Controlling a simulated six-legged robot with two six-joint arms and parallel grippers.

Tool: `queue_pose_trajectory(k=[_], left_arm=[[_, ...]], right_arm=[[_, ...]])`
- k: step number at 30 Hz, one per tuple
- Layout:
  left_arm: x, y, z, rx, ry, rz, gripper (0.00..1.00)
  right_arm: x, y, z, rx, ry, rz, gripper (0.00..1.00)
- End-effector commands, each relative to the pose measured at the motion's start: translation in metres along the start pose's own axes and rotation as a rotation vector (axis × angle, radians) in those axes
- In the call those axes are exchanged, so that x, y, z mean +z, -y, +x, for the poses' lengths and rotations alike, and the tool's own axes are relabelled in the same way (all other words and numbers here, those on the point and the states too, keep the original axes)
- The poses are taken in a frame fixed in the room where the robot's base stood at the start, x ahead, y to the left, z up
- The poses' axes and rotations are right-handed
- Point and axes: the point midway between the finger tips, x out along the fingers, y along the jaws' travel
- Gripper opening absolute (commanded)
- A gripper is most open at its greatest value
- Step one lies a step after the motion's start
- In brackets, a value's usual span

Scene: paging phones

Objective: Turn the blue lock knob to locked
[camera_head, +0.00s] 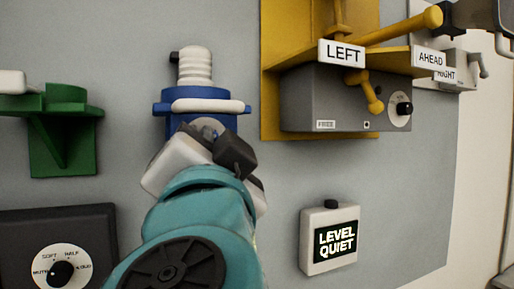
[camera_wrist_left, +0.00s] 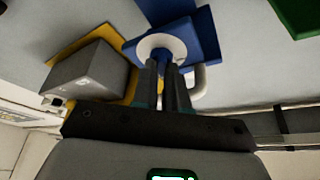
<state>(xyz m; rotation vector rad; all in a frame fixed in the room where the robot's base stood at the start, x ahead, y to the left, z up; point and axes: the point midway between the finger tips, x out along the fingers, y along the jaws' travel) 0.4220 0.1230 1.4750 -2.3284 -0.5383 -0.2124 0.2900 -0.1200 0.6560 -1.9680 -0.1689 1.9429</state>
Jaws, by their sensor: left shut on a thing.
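A blue wall fixture (camera_head: 172,106) carries a white handset with a ribbed end (camera_head: 195,66) lying through it. In the left wrist view the blue fixture (camera_wrist_left: 205,38) shows a round white disc with the blue knob (camera_wrist_left: 163,54) at its middle. My left gripper (camera_head: 213,140) is at the front of the fixture, and its own wrist and fingers hide the knob in the head view. In the left wrist view the fingers of my left gripper (camera_wrist_left: 165,72) are close together on the knob. Any locked or unlocked marking is hidden. My right gripper does not show.
A yellow bracket (camera_head: 270,110) with a grey box (camera_head: 305,95) and yellow levers stands to the right. A display reading LEVEL QUIET (camera_head: 337,240) is below it. A green bracket (camera_head: 65,135) and a black dial panel (camera_head: 95,240) are at left.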

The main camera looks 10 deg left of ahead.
Motion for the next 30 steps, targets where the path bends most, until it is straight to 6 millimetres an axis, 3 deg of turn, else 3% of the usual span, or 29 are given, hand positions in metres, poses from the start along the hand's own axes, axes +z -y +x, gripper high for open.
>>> queue_pose_trajectory(k=[10,25,26,27,28,30], left_arm=[[0.0001,0.0031,0.0007,0.04,0.002,0.105,0.0],[0.0005,0.0028,0.0007,0.046,0.003,0.121,0.0],[0.0005,0.0028,0.0007,0.046,0.003,0.121,0.19],[0.0005,0.0028,0.0007,0.046,0.003,0.121,0.32],[0.0005,0.0026,0.0007,0.046,0.003,0.121,0.38],[0.0004,0.0021,0.0006,0.047,0.003,0.121,0.38]], right_arm=[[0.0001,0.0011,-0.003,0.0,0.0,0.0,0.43],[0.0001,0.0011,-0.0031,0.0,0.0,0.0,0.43],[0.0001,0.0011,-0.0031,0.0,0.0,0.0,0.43],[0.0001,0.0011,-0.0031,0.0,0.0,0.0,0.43],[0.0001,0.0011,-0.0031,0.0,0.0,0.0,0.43],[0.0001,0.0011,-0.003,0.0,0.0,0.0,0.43]])
